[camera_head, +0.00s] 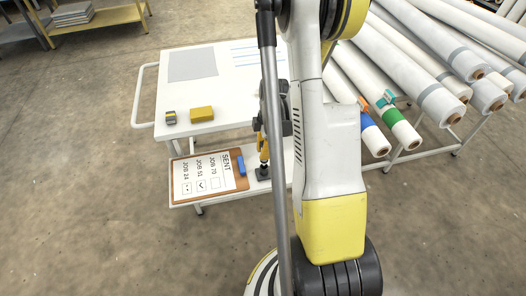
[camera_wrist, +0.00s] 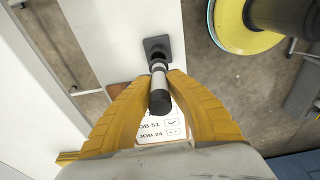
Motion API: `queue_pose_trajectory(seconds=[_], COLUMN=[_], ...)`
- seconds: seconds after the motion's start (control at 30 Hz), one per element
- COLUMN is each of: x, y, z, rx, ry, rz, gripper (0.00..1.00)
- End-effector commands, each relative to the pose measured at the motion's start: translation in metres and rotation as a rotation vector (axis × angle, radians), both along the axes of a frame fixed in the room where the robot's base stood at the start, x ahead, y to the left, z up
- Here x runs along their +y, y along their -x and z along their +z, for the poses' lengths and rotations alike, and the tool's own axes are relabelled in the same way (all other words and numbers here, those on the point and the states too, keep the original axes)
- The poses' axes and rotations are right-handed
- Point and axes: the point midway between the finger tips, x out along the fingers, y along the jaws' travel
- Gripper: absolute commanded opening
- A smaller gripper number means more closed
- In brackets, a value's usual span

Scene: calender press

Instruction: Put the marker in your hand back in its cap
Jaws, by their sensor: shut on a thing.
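My gripper (camera_wrist: 160,78) has two yellow fingers shut on the marker (camera_wrist: 158,82). The marker has a pale body and a thick black near end, and its far end points at a dark grey holder (camera_wrist: 156,46). The holder stands on the white shelf, and a dark opening shows in it just past the marker's far end. I cannot tell whether the marker's tip is apart from the opening or inside it. In the head view, the yellow fingers (camera_head: 263,150) are right above the holder (camera_head: 263,173), partly hidden by my arm; the marker is hard to make out there.
A clipboard (camera_head: 207,180) with a job list and a blue clip (camera_head: 241,166) lies left of the holder. A yellow block (camera_head: 202,114) and a small grey-yellow item (camera_head: 171,117) sit on the upper table (camera_head: 180,95). Long rolls (camera_head: 415,40) fill the right.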

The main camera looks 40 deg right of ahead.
Motion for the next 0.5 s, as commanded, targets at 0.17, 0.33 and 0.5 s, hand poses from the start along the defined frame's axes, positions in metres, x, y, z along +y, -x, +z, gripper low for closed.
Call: queue_pose_trajectory(seconds=[0.17, 0.33, 0.5], x=[0.0, 0.0, 0.0], y=[0.0, 0.0, 0.0], z=[-0.0045, -0.0079, -0.0113], rx=[0.0, 0.0, 0.0], ry=[0.0, 0.0, 0.0], rz=[0.0, 0.0, 0.0], gripper=[0.0, 0.0, 0.0])
